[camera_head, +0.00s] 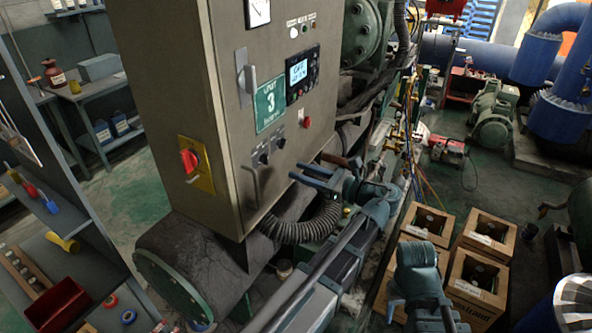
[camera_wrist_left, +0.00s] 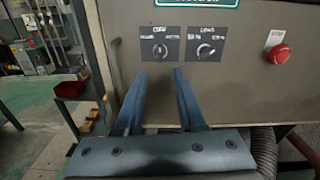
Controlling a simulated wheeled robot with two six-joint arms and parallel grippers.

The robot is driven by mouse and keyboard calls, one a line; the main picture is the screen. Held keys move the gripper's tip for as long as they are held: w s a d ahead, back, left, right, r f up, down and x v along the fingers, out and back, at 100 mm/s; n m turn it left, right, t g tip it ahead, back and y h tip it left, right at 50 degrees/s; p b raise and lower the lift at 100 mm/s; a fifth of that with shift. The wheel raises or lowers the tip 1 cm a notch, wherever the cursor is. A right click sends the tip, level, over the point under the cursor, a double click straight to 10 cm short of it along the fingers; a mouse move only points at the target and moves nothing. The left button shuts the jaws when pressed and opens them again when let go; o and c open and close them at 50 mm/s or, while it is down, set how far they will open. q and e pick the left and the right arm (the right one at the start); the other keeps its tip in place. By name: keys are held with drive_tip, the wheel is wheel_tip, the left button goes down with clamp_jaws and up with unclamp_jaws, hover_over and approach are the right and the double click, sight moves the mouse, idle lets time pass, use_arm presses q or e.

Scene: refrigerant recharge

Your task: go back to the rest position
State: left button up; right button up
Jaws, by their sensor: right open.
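My left gripper (camera_head: 300,171) is in front of the lower part of the grey control cabinet (camera_head: 226,130), beside its lower knobs. In the left wrist view, its two blue fingers (camera_wrist_left: 160,74) stand apart with nothing between them. The fingertips point at the cabinet face, just below two black rotary switches (camera_wrist_left: 184,48). I cannot tell whether they touch it. My right arm is at the bottom right of the head view, and my right gripper (camera_head: 424,312) is open near the bottom edge, with its fingers only partly visible.
Several cardboard boxes (camera_head: 482,285) stand on the floor beside my right arm. A ribbed black hose (camera_head: 305,228) curves under the cabinet. A red emergency button (camera_wrist_left: 279,53) sits right of the switches. A shelf with a red bin (camera_head: 58,306) is at left.

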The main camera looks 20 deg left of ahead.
use_arm(q)
drive_tip(key=shift+f, duration=0.1)
idle(0.4)
drive_tip(key=s+d+f+n+h, duration=0.3)
drive_tip(key=f+h, duration=0.1)
drive_tip(key=f, duration=0.3)
drive_tip(key=s+d+f+n+h, duration=0.3)
drive_tip(key=f+h, duration=0.1)
drive_tip(key=f, duration=0.3)
drive_tip(key=s+d+f+n+g+h, duration=0.1)
drive_tip(key=s+d+f+n+h, duration=0.3)
drive_tip(key=d, duration=0.3)
drive_tip(key=s+d+f+n+h, duration=0.3)
drive_tip(key=s+d+n+h, duration=0.1)
drive_tip(key=d, duration=0.4)
drive_tip(key=shift+s+f+g+h, duration=0.35)
drive_tip(key=shift+s+g+h, duration=0.05)
drive_tip(key=shift+s, duration=0.5)
drive_tip(key=shift+a, duration=0.2)
